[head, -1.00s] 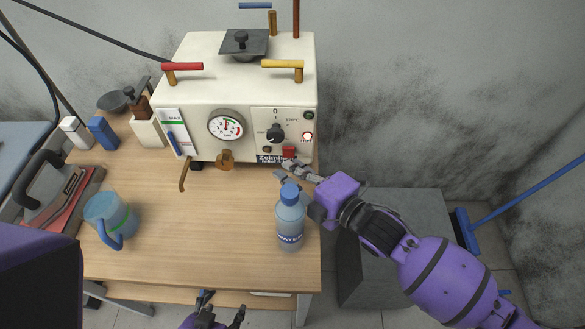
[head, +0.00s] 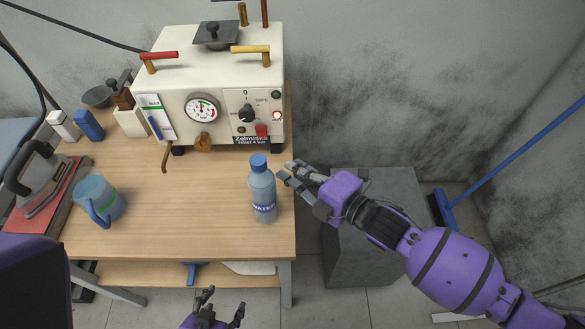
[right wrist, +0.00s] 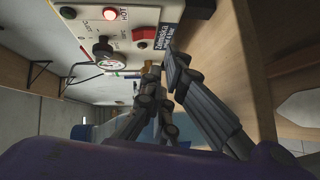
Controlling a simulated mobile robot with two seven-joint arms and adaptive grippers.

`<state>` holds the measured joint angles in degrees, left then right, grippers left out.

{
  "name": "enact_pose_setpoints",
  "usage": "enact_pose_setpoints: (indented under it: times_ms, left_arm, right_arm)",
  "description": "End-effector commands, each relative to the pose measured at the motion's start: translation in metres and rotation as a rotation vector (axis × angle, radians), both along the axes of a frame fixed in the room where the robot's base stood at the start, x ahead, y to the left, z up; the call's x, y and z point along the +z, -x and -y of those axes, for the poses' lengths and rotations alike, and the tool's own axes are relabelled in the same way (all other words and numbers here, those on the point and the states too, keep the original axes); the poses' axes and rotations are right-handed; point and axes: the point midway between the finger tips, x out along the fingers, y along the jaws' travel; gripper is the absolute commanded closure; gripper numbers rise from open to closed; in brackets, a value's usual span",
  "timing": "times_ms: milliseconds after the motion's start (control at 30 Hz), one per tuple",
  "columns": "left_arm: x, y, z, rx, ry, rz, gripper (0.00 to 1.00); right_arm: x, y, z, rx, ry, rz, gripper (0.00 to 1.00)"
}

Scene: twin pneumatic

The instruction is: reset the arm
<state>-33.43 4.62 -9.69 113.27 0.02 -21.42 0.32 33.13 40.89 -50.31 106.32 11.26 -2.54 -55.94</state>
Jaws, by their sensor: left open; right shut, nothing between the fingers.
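My right arm comes in from the right in the head view. Its purple gripper (head: 286,171) is shut and empty, just past the table's right edge, to the right of the water bottle and short of the white machine (head: 180,118). In the right wrist view the gripper's fingers (right wrist: 163,85) are close together with the machine's panel beyond. My left gripper (head: 222,305) is open and empty at the bottom of the head view, in front of the table. Most of the left arm is out of view.
A blue water bottle (head: 262,190) stands upright near the table's (head: 170,235) right edge, close to my right gripper. A blue mug (head: 99,201) is at the left. A grey box (head: 375,245) stands on the floor below my right arm. A blue-handled broom (head: 515,150) leans at the right.

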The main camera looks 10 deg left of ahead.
Motion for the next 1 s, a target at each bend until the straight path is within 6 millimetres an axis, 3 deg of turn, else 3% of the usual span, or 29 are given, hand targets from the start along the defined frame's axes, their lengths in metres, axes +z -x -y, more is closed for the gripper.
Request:
enact_pose_setpoints:
  times_ms: [633, 833, 1000]
  left_arm:
    - [0.000, 0.000, -0.004, 0.001, -0.006, 0.000, 0.43]
    - [-0.001, 0.001, -0.003, 0.000, -0.004, -0.002, 0.43]
    - [0.001, 0.001, 0.000, -0.002, 0.002, -0.006, 0.43]
  right_arm:
    - [0.000, 0.000, 0.000, -0.004, -0.010, -0.018, 1.00]
    - [0.000, -0.011, 0.006, -0.068, -0.081, -0.169, 1.00]
    - [0.000, -0.019, 0.020, -0.234, -0.267, -0.403, 1.00]
